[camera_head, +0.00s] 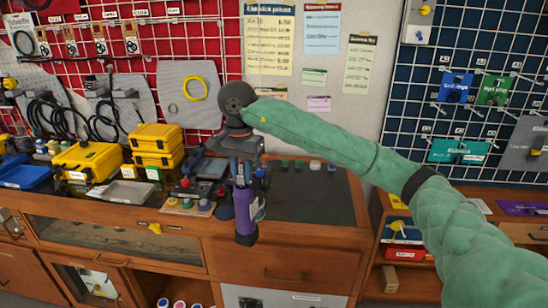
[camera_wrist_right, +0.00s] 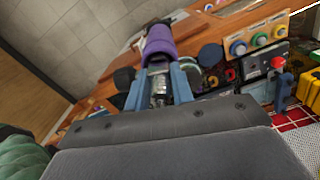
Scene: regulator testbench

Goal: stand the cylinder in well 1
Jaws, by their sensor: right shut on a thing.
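My right gripper (camera_head: 241,178) points down in front of the bench and is shut on the cylinder. The cylinder's purple body (camera_head: 243,208) hangs below the jaws, nearly upright, with a dark lower end. In the right wrist view the two blue fingers of my right gripper (camera_wrist_right: 158,90) close on a metallic part of the cylinder, and its purple part (camera_wrist_right: 158,45) sticks out beyond them. The cylinder overlaps the bench's front edge in the head view, and I see no contact with the bench. I cannot pick out well 1. My left gripper is not in view.
A block with coloured caps (camera_head: 187,206) and dark bench gear stand left of the cylinder. Yellow cases (camera_head: 88,163) and a grey tray (camera_head: 125,192) lie further left. A dark mat (camera_head: 315,198) to the right is mostly clear, with several small caps at its back.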

